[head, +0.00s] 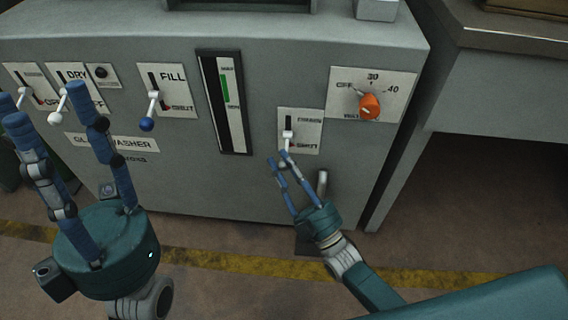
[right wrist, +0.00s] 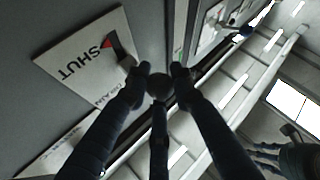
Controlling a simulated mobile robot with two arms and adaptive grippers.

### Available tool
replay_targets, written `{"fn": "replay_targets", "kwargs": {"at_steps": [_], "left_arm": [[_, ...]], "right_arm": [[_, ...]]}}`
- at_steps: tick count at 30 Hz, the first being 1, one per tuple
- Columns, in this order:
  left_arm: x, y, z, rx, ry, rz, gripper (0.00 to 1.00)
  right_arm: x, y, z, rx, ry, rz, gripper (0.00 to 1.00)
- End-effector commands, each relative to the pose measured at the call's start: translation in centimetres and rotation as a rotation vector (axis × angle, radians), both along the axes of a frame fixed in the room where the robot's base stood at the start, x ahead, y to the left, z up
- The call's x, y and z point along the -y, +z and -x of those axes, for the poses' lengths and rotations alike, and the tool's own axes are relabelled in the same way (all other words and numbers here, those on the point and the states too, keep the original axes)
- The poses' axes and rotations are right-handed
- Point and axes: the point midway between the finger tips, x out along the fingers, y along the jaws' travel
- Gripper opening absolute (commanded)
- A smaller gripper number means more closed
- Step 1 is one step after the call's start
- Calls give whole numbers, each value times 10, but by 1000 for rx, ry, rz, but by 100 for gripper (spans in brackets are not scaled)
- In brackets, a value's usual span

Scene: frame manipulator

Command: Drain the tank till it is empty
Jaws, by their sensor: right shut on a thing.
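The grey glass washer (head: 200,185) fills the head view. In the right wrist view the round knob (right wrist: 158,84) sits between the fingertips, beside the SHUT lettering. The tall level gauge (head: 224,100) shows a green band in its upper part and black below; I cannot read the exact level. My left gripper (head: 45,100) is open and empty in front of the panel's left side.
A blue-knobbed FILL lever (head: 148,123) is left of the gauge, with white-knobbed levers farther left. An orange dial (head: 370,106) is right of the drain plate. A grey bench (head: 500,95) stands at the right. Yellow-striped floor lies in front.

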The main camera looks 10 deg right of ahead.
Motion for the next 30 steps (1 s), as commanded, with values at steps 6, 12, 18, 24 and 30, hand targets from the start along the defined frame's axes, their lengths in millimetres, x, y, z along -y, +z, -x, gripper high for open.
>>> {"fn": "replay_targets", "kwargs": {"at_steps": [6,12,18,24,30], "left_arm": [[-1,0,2,10,-1,4,40],[0,0,2,9,-1,3,40],[0,0,2,8,-1,3,40],[-1,0,2,10,0,3,40],[-1,0,2,10,0,3,40]], "right_arm": [[2,-6,-1,-11,-4,8,0],[2,-7,-1,-13,-4,9,25],[1,-5,-1,-8,-3,6,43],[1,-4,0,-6,-1,5,43],[9,-16,18,-9,-2,7,43]]}}
